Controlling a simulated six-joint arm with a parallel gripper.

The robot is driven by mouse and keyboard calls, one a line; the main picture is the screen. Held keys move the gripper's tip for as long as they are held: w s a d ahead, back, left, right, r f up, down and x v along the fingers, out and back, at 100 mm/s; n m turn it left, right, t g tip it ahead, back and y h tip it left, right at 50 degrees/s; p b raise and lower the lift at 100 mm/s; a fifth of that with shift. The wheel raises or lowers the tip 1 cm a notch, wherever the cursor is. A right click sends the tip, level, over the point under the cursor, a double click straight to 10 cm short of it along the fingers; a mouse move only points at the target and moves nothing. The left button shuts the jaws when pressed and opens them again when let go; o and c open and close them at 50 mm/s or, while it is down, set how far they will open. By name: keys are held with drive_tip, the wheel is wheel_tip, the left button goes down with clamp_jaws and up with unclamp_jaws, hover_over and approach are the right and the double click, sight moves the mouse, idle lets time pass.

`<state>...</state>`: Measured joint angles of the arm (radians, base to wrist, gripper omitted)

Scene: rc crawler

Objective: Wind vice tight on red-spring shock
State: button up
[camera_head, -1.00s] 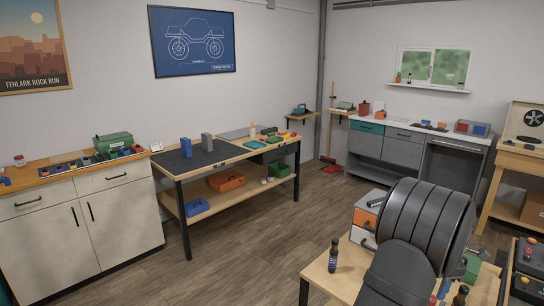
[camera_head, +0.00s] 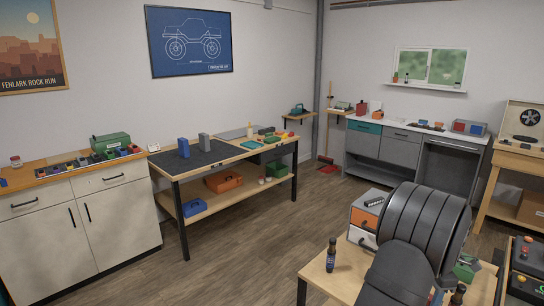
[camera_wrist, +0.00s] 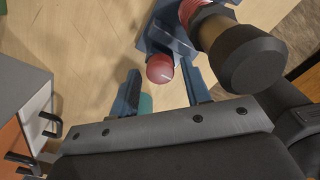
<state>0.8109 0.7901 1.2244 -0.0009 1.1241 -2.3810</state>
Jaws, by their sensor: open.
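In the wrist view, a blue vice (camera_wrist: 172,38) stands on the light wooden bench top, with a red ball knob (camera_wrist: 159,68) on its near side. The red-spring shock (camera_wrist: 192,10) is at the vice's upper right; its tan body and large black end cap (camera_wrist: 246,62) project toward the camera. My gripper (camera_wrist: 160,82) is open, its two dark fingers either side of the knob with a gap each side. Whether the shock sits between the jaws is hard to see. In the head view my arm hides the vice and shock.
In the wrist view, an orange-and-white drawer unit (camera_wrist: 25,125) stands left of my gripper. In the head view, a dark bottle (camera_head: 331,256) stands on the wooden bench (camera_head: 318,280), and a green object (camera_head: 466,268) is right of my arm. Bare bench lies left of the vice.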

drive_tip(key=shift+c, duration=0.2)
drive_tip(key=c, duration=0.8)
drive_tip(key=shift+m, duration=1.5)
drive_tip(key=shift+m, duration=1.5)
drive_tip(key=shift+m, duration=1.5)
